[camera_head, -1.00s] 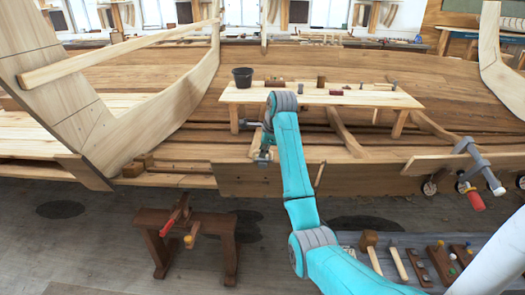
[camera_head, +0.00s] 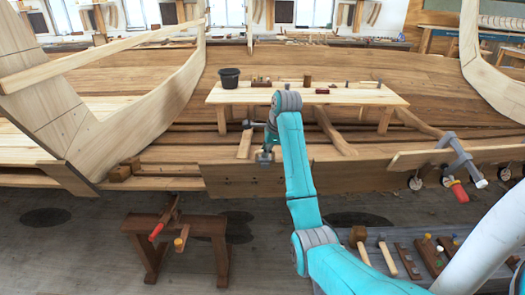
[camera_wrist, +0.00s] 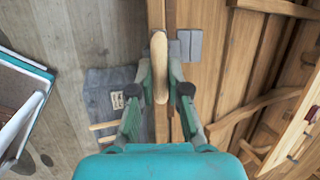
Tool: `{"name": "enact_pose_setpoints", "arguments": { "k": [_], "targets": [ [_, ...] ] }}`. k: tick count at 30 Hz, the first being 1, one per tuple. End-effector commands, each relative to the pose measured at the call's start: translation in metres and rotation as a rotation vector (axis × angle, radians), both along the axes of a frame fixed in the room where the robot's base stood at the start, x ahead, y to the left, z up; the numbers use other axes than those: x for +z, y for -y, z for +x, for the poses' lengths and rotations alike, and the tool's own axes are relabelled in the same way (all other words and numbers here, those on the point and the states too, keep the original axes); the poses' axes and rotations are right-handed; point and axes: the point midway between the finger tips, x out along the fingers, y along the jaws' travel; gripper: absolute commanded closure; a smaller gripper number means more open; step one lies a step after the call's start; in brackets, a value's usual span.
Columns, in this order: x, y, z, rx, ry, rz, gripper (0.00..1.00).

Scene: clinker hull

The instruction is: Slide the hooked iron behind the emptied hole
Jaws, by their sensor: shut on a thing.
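My gripper (camera_head: 266,156) hangs at the top edge of the low hull plank (camera_head: 290,178). In the wrist view my gripper (camera_wrist: 160,82) is shut on a pale wooden handle (camera_wrist: 159,50). The handle lies along the plank edge in that view. Two grey metal plates (camera_wrist: 190,45) show just right of the handle, over the hull side; they may be the hooked iron's head, but I cannot tell whether they join it. A hook shape is not clear. The emptied hole is not clearly visible in either view.
A bench (camera_head: 300,94) inside the hull holds a black bucket (camera_head: 229,78) and small tools. A clamp (camera_head: 462,160) grips the plank to the right. A dark trestle (camera_head: 180,226) stands on the floor at left. Mallets (camera_head: 358,236) lie at lower right.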

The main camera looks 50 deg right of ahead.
Motion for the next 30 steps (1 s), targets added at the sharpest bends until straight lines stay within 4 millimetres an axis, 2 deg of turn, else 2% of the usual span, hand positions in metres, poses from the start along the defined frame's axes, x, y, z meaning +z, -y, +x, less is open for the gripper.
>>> {"name": "enact_pose_setpoints", "arguments": {
  "k": [14,30],
  "targets": [
    [0.000,0.003,-0.003,-0.003,-0.001,0.000,1.00],
    [0.000,0.024,-0.028,-0.003,-0.001,0.000,1.00]
  ]
}}
